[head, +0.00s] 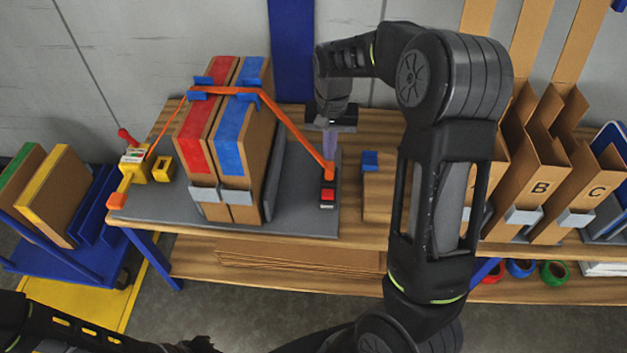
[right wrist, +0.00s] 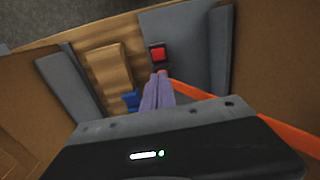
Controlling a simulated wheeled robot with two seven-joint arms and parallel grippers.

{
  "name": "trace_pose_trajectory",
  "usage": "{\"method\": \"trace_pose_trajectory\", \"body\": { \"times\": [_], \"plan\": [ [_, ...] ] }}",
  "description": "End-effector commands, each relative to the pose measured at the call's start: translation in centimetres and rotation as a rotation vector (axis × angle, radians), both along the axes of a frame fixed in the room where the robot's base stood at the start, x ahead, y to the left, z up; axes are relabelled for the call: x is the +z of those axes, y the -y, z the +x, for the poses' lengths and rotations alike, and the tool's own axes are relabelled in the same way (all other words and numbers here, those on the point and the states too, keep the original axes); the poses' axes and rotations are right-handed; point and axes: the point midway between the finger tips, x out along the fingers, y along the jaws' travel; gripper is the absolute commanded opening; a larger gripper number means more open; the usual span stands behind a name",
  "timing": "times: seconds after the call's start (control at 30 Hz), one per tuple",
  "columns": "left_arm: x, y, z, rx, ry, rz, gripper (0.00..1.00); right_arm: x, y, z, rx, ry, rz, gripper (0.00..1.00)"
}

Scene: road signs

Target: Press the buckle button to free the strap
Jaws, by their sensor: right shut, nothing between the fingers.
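The buckle (head: 328,190) is a dark block with a red button (head: 328,194), on the grey mat at the right of the boxes. In the right wrist view the red button (right wrist: 157,53) lies just beyond my fingertips. The orange strap (head: 300,138) runs over two upright cartons (head: 228,140) and down to the buckle, where its orange end sits. My right gripper (head: 330,158) is shut and empty, its purple fingers pointing down behind and above the buckle. In the right wrist view its fingertips (right wrist: 162,74) are close to the button; contact cannot be told. My left gripper is not in view.
A yellow ratchet-like device (head: 134,160) stands at the left of the table. A small carton with a blue clip (head: 370,162) stands right of the buckle. Lettered cardboard dividers (head: 541,188) fill the right side. A blue cart (head: 62,250) stands at the left.

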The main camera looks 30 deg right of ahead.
Motion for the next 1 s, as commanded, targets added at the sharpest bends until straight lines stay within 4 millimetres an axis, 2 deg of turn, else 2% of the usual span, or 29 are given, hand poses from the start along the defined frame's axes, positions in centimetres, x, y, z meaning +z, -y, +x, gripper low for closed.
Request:
{"method": "trace_pose_trajectory", "body": {
  "times": [0.37,0.57,0.77,1.0],
  "plan": [
    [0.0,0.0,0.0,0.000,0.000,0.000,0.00,-0.1,-0.2,-0.3,-0.016,-0.014,0.004,0.00],
    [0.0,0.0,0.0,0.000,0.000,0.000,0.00,-0.9,-0.2,-0.3,-0.016,-0.015,0.005,0.00],
    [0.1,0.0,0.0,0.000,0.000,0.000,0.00,-3.6,-0.2,-0.4,-0.016,-0.017,0.005,0.00],
    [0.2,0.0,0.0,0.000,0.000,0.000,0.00,-8.4,-0.2,-0.5,-0.015,-0.019,0.005,0.00]
  ]
}}
